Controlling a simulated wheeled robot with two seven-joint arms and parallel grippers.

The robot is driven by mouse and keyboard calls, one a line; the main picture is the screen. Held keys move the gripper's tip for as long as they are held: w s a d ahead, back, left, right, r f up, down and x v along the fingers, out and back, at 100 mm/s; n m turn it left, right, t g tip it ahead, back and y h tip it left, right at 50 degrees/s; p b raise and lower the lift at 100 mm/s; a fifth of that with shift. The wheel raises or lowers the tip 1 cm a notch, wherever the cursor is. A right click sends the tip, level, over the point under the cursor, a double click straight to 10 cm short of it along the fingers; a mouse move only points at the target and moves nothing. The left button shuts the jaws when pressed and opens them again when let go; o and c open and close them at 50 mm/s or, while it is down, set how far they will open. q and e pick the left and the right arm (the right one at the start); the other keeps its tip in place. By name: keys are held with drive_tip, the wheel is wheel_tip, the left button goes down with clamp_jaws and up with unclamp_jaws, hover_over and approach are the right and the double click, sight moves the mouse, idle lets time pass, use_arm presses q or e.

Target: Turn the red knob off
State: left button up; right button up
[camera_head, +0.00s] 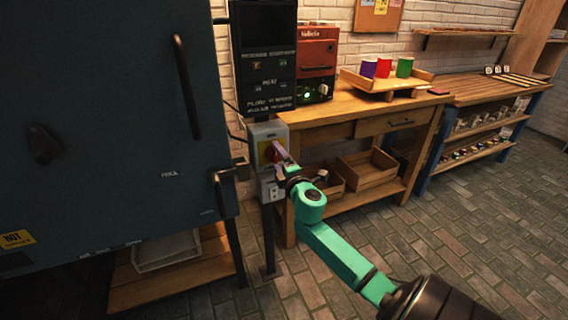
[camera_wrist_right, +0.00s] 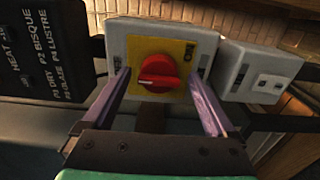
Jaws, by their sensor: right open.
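The red knob (camera_wrist_right: 157,75) sits on a yellow plate on a grey switch box (camera_wrist_right: 117,41). In the right wrist view its pointer ridge lies roughly sideways, with "ON" printed at the plate's right. In the head view the knob (camera_head: 268,152) is partly hidden behind my gripper. My right gripper (camera_wrist_right: 160,92) is open, with one finger on either side of the knob; I cannot tell whether they touch it. In the head view my right gripper (camera_head: 281,155) reaches the switch box from the lower right. My left gripper is not in view.
A large dark kiln (camera_head: 110,120) fills the left. A black control panel (camera_head: 265,55) stands above the switch box. A grey outlet box (camera_wrist_right: 258,74) is beside it. A wooden bench (camera_head: 345,105) with a red machine (camera_head: 316,62) and cups is behind. The brick floor at right is clear.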

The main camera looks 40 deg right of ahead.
drive_tip(key=v, duration=1.4)
drive_tip(key=shift+b, duration=0.35)
drive_tip(key=shift+s, duration=0.1)
